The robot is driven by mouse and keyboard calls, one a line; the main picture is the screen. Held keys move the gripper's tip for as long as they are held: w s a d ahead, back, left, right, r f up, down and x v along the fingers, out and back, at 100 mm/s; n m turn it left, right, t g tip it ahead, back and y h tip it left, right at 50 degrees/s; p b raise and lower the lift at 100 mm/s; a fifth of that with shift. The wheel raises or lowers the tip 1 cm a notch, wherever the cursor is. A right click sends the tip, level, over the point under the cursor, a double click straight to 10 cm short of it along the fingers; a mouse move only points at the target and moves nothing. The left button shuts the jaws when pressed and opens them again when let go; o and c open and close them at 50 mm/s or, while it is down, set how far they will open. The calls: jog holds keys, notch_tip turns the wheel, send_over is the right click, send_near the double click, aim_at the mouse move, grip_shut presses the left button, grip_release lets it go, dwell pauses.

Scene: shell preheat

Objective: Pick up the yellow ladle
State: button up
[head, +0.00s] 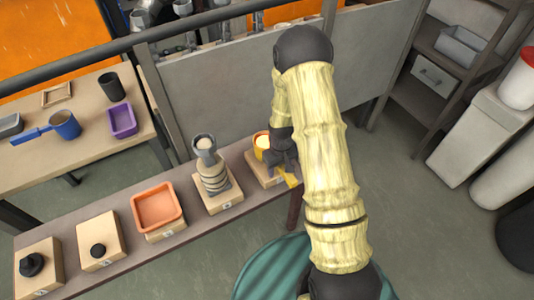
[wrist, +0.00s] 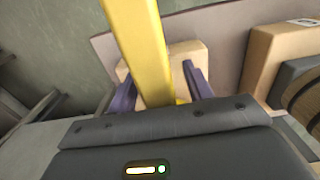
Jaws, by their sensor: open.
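The yellow ladle (head: 262,143) sits at the right end of the narrow bench, on a wooden block. Its bowl shows a pale filling, and part of it is hidden behind my gripper (head: 283,158). In the wrist view the ladle's long yellow handle (wrist: 138,45) runs down between the two purple fingers of my gripper (wrist: 158,92). The fingers stand apart on either side of the handle, with gaps visible, so the gripper is open around it. The ladle's bowl is hidden in the wrist view.
The narrow bench (head: 190,214) also carries a dark stacked piece (head: 212,178), an orange tray (head: 157,208) and black knobs on blocks. A grey panel (head: 225,95) stands behind the bench. A blue ladle (head: 65,125) and purple tray (head: 122,119) are on the left table.

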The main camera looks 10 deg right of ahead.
jog(key=shift+c, duration=0.2)
grip_shut()
notch_tip(320, 180, up, 10)
jog(key=shift+r+p, duration=0.1)
jog(key=shift+p, duration=0.6)
jog(key=shift+w, duration=0.1)
